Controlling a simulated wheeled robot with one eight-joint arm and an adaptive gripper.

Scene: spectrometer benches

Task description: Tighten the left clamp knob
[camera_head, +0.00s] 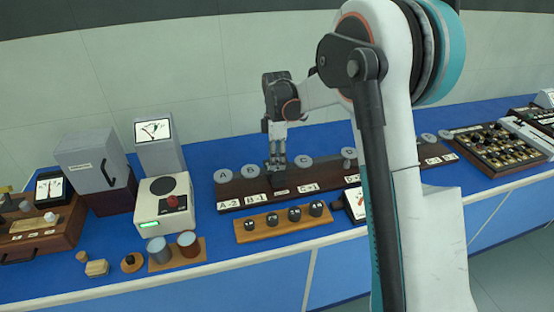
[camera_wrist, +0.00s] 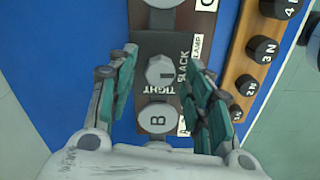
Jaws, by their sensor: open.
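The left clamp knob is a round grey knob (camera_wrist: 161,71) on a dark rail (camera_wrist: 148,45), beside the words TIGHT and SLACK and a partly hidden label ending in LAMP. A short dark mark shows on its face. My gripper (camera_wrist: 167,64) is open, with one finger on each side of the knob. I cannot tell whether either finger touches it. In the head view my gripper (camera_head: 277,153) points down over the dark rail (camera_head: 335,177), between discs B and C, and hides the knob.
Disc B (camera_wrist: 157,117) sits close to the knob, near my palm. A wooden strip with black numbered knobs (camera_head: 284,222) lies in front of the rail. A white instrument (camera_head: 163,204) stands to the left. Bare blue bench (camera_wrist: 65,55) lies behind the rail.

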